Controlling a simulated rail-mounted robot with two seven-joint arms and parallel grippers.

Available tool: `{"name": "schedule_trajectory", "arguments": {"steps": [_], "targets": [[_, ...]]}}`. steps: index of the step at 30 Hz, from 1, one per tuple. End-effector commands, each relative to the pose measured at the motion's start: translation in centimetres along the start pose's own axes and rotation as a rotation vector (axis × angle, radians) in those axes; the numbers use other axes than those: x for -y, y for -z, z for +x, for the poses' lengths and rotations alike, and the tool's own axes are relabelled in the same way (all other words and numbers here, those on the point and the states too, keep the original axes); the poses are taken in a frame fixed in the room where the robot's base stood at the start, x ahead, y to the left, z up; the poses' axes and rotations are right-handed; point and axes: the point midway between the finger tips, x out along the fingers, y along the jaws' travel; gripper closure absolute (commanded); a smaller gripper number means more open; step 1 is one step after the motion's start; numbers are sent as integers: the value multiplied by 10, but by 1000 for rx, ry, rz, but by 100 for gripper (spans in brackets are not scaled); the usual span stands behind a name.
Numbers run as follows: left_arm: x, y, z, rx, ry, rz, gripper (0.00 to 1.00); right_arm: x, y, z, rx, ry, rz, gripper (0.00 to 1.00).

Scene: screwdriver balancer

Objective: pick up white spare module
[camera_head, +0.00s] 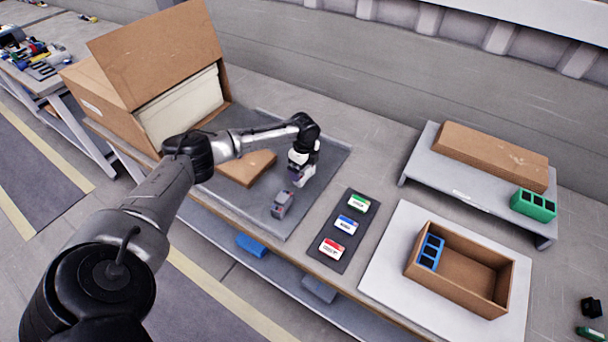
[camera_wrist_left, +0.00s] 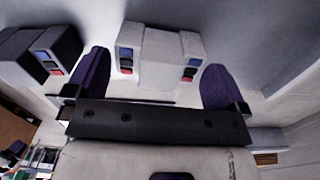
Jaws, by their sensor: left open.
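The white spare module (camera_wrist_left: 158,60) shows in the left wrist view, a pale block with blue and red patches at both ends. It lies between the two purple fingers of my left gripper (camera_wrist_left: 153,82), which is open with a gap visible on each side. A dark grey module (camera_wrist_left: 40,50) is just left of the left finger; it also shows in the head view (camera_head: 282,204) on the grey mat. My left gripper in the head view (camera_head: 297,178) points down over the mat and mostly hides the white module. My right gripper is not in view.
A brown cardboard piece (camera_head: 248,168) lies on the mat (camera_head: 330,160) beneath my forearm. An open cardboard box (camera_head: 110,115) stands behind left.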

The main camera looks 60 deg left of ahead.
Motion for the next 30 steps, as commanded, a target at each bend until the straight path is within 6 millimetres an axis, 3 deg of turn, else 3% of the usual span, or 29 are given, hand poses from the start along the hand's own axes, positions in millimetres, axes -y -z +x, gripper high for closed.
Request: {"name": "schedule_trajectory", "arguments": {"steps": [4, 12, 24, 30], "targets": [[0, 0, 21, 0, -1, -2, 0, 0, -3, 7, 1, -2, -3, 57], [0, 0, 25, 0, 0, -1, 0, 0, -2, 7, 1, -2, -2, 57], [0, 0, 24, 0, 0, -1, 36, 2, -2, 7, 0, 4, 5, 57], [0, 0, 24, 0, 0, -1, 36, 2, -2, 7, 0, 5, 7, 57]]}}
